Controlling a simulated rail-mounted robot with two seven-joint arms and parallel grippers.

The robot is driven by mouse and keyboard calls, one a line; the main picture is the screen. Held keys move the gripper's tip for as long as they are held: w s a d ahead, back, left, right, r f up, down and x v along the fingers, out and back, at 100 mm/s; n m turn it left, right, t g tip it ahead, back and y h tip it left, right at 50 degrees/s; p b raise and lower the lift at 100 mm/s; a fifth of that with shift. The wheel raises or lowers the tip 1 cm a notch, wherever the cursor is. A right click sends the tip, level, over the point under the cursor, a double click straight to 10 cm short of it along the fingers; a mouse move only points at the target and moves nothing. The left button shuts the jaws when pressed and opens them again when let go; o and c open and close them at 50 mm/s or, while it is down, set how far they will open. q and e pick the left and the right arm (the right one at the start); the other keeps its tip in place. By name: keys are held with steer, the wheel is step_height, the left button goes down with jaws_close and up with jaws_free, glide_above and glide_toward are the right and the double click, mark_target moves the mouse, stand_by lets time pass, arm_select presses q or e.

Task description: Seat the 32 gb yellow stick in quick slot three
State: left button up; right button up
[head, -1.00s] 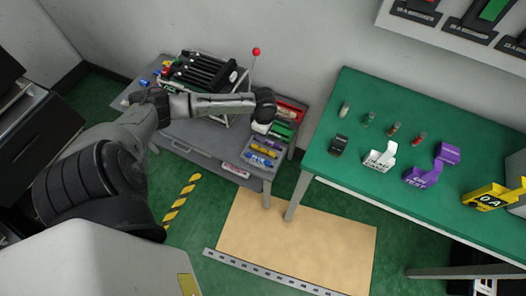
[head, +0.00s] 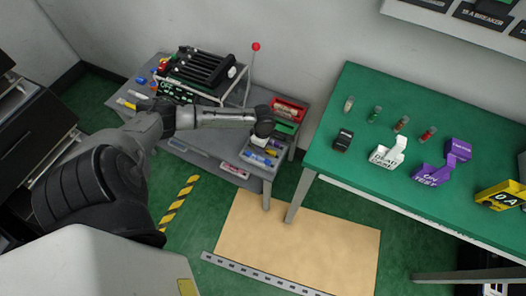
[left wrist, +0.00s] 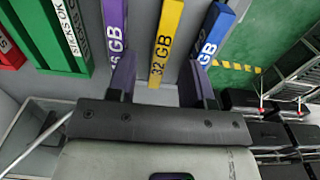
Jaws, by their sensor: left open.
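The yellow stick marked 32 GB (left wrist: 167,35) lies in the left wrist view between a purple stick (left wrist: 115,28) and a blue stick (left wrist: 212,35). My left gripper (left wrist: 158,68) is open and empty. Its two fingers point at the row, one towards each side of the yellow stick; whether they touch anything I cannot tell. In the head view my left wrist hangs over the row at the bench's right end and partly hides it. The slot rack (head: 200,72) with black slots stands at the back of the bench. Slot numbers are not readable. My right gripper is out of view.
A red-knobbed lever (head: 256,46) rises beside the rack. Small coloured items lie left of the rack. A green table (head: 330,170) with fixtures stands right, across a gap.

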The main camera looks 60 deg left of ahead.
arm_select(q)
step_height(320, 180, down, 3)
steer(key=shift+r+b, duration=0.1)
steer(key=shift+b, duration=0.4)
steer(key=shift+s+f+p, duration=0.1)
steer(key=shift+f+p, duration=0.15)
steer(key=shift+p, duration=0.4)
stand_by(0.3)
steer(key=shift+c, duration=0.4)
jaws_close()
